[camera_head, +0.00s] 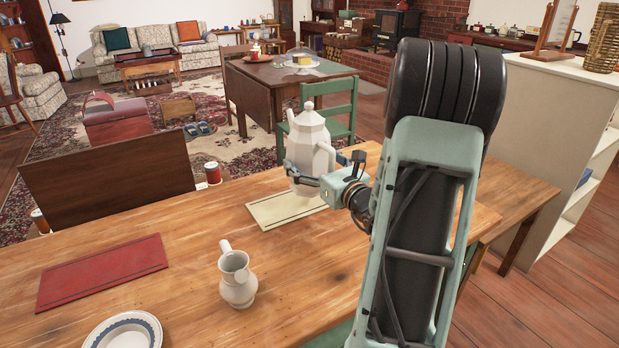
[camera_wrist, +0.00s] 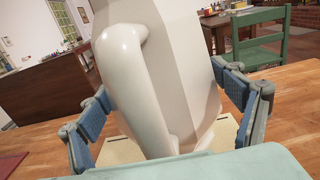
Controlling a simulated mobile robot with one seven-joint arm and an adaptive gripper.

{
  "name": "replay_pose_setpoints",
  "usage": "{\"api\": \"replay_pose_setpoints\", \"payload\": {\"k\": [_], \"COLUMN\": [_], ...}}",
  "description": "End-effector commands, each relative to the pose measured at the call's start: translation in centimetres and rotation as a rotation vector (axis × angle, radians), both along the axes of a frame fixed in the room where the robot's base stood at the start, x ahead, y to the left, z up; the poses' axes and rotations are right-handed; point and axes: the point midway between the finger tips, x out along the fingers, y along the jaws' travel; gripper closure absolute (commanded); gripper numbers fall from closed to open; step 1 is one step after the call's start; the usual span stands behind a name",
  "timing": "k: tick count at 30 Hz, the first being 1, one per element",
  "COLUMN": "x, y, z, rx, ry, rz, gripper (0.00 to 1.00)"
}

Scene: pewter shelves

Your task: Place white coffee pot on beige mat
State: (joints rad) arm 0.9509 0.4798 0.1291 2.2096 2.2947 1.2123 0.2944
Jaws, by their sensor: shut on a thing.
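The white coffee pot (camera_head: 308,150) is upright at the far edge of the wooden table, over the beige mat (camera_head: 272,211). My gripper (camera_head: 318,180) is shut around the pot's lower body from the right. In the wrist view the pot (camera_wrist: 185,75) fills the middle, its handle facing me, with a blue-padded finger of my gripper (camera_wrist: 170,112) on each side. Part of the beige mat (camera_wrist: 222,135) shows below the pot. I cannot tell whether the pot's base touches the mat or is slightly above it.
A white jug (camera_head: 236,280), a red mat (camera_head: 102,272) and a plate with a blue rim (camera_head: 125,331) are on the near part of the wooden table (camera_head: 190,260). A green chair (camera_head: 340,112) stands behind the pot. A white shelf unit (camera_head: 545,150) is at right.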

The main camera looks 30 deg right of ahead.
Motion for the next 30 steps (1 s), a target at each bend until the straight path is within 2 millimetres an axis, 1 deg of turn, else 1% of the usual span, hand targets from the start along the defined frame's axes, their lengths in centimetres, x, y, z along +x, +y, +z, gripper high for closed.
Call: {"api": "replay_pose_setpoints", "payload": {"k": [1,5,8,9,12,15,23,27,28,30], "x": [0.3,0.6,1.1,1.4,1.3,1.3,1.3,1.3,1.2,1.2], "y": [-0.1,-0.2,-0.3,-0.4,-0.4,-0.4,-0.4,-0.4,-0.3,-0.4], "z": [0.1,-0.3,-1.0,-1.4,-3.2,-4.2,-4.1,-4.5,-4.8,-4.7], "rx": [-0.004,-0.004,-0.003,-0.004,-0.001,-0.003,-0.005,-0.005,-0.001,-0.001], "ry": [-0.010,-0.009,-0.009,-0.009,-0.007,-0.008,-0.009,-0.009,-0.001,-0.001], "rz": [0.000,0.000,0.000,0.001,0.000,0.000,0.000,0.000,0.000,-0.001], "gripper": [0.70,0.70,0.70,0.70,0.70,0.70,0.70,0.70,0.12,0.04]}}
